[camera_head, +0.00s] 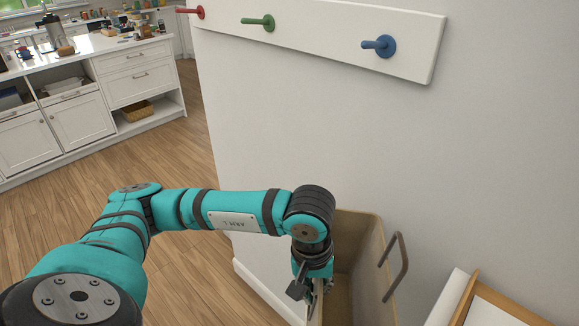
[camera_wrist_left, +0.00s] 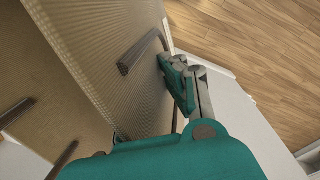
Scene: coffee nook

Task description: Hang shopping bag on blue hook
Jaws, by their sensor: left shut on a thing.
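The tan shopping bag (camera_head: 352,262) is upright and open at the top, low in front of the wall in the head view. One dark handle (camera_head: 398,266) stands at its right side. My left gripper (camera_head: 310,286) is at the bag's near left side, shut on the bag's other handle, mostly hidden by the wrist. In the left wrist view the fingers (camera_wrist_left: 186,88) are at that handle (camera_wrist_left: 142,52), beside the woven bag side (camera_wrist_left: 108,62). The blue hook (camera_head: 383,46) is on the white wall board, well above the bag and empty. My right gripper is out of view.
A green hook (camera_head: 260,22) and a red hook (camera_head: 192,11) share the white board (camera_head: 320,35), both empty. A wooden-edged frame or tray (camera_head: 490,300) lies at the lower right. A white counter (camera_head: 90,90) stands far left, with open wood floor before it.

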